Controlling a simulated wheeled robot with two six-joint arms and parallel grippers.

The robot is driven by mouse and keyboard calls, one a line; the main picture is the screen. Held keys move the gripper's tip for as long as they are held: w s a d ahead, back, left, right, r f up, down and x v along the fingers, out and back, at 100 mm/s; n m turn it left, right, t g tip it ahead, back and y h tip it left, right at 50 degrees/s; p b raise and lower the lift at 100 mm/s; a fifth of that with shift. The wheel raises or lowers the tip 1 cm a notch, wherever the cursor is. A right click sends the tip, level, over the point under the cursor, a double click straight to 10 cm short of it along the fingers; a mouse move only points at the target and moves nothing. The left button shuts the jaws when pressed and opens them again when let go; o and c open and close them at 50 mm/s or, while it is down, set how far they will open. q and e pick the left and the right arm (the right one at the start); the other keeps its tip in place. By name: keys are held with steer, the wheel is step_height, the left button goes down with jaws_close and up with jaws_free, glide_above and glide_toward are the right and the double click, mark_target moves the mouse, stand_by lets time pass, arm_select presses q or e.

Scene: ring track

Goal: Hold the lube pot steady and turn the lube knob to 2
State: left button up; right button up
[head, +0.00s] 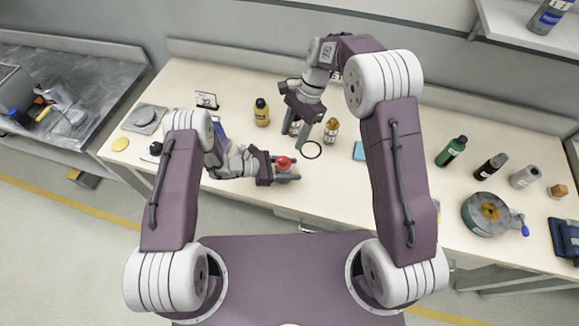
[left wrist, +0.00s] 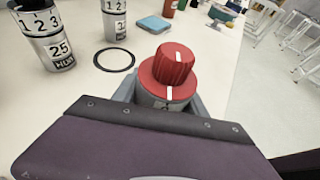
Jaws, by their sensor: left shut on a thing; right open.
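The lube pot (left wrist: 160,102) has a grey body and a red ribbed lube knob (left wrist: 172,66) on top. In the head view, the knob (head: 284,162) shows as a red spot near the table's front edge. My left gripper (head: 288,170) is shut on the pot's body, below the knob. White marks show on the knob's top and on the red rim under it; no numbers are readable on this pot. My right gripper (head: 298,135) is open, pointing down behind the pot, apart from the knob.
A black ring (head: 311,150) lies flat behind the pot. Numbered pots (left wrist: 48,42) stand beyond it, one near my right gripper (head: 331,128). A blue pad (head: 360,150) lies to the right. A yellow bottle (head: 262,112) stands behind my left arm.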

steer(key=s+a+r+n+g+y, duration=0.1)
steer(key=s+a+r+g+y, duration=0.1)
steer(key=a+r, duration=0.2)
steer(key=m+t+y, duration=0.2)
steer(key=m+y, duration=0.4)
steer(key=y, duration=0.6)
glide_toward(283, 159)
steer(key=a, duration=0.3)
steer(key=s+a, duration=0.1)
steer(key=a, duration=0.6)
steer(key=shift+s+f, duration=0.25)
steer(key=shift+f, duration=0.1)
steer(key=shift+g, duration=0.3)
jaws_close()
